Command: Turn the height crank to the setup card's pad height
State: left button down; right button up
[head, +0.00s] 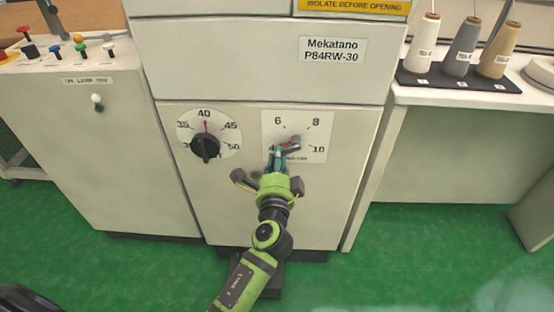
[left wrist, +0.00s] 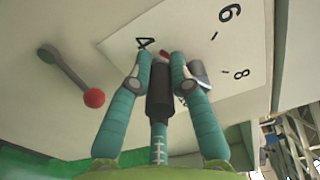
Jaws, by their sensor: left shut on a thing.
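The height crank's white dial plate (head: 322,130) is on the cream machine front and shows 6, 8 and 10; in the left wrist view, the plate (left wrist: 235,60) shows 4, 6 and 8. My left gripper (head: 284,150) is in front of its lower left. In the left wrist view, its teal fingers (left wrist: 160,72) are shut around a dark grip, the crank handle (left wrist: 160,92). No readable setup card is in view. My right gripper is not in view.
A round dial with a black knob (head: 205,147) is left of the plate, its red mark near 40. A lever with a red ball (left wrist: 93,97) shows in the left wrist view. Thread cones stand on a black tray (head: 455,83) at right. The green floor (head: 420,245) is open at right.

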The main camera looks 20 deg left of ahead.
pick_arm(q)
jog(key=c, duration=1.1)
grip_release()
jog(key=shift+d+f, duration=0.2)
jog(key=shift+d, duration=0.1)
jog(key=shift+r, duration=0.1)
jog(key=shift+a, duration=0.1)
jog(key=v, duration=1.2)
